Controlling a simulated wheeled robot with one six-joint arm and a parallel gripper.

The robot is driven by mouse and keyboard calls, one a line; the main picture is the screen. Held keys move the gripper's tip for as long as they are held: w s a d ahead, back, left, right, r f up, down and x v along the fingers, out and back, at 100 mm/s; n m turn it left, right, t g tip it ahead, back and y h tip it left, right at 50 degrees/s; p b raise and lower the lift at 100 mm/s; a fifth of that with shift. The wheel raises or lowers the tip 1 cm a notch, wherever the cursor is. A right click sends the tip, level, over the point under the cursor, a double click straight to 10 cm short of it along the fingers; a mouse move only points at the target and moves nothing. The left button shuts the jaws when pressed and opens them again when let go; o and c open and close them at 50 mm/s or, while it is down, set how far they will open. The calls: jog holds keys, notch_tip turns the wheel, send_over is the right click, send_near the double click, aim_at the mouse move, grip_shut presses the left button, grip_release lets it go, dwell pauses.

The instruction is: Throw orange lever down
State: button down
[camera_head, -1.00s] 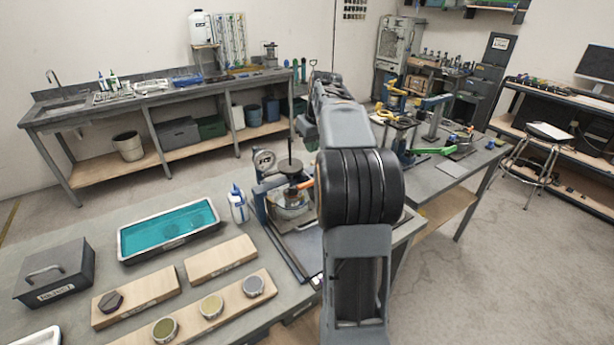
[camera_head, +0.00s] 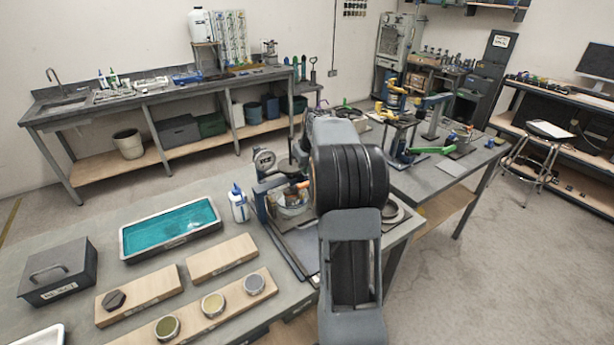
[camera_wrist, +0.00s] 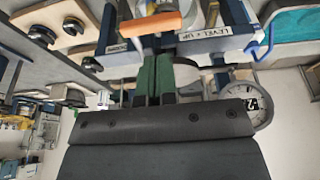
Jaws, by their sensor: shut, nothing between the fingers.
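The orange lever (camera_head: 302,185) shows as a small orange handle on the blue-framed device (camera_head: 264,205) on the near bench, just left of my arm. In the wrist view the orange lever (camera_wrist: 150,25) lies across the top of the picture, just beyond my gripper (camera_wrist: 153,60). The green fingers are shut together with nothing between them. Their tips point at the lever's underside in the picture; I cannot tell whether they touch it. A label reading "LEVEL-CUP" (camera_wrist: 207,36) is beside it. My arm hides the gripper in the head view.
Wooden boards (camera_head: 222,259) lie in front. Another bench with a green-handled device (camera_head: 432,150) is to the right.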

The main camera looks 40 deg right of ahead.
aim_at(306, 183)
jog(key=shift+f+p, duration=0.4)
jog(key=shift+f, duration=1.7)
jog(key=shift+d+f, duration=0.1)
jog(key=shift+f, duration=0.05)
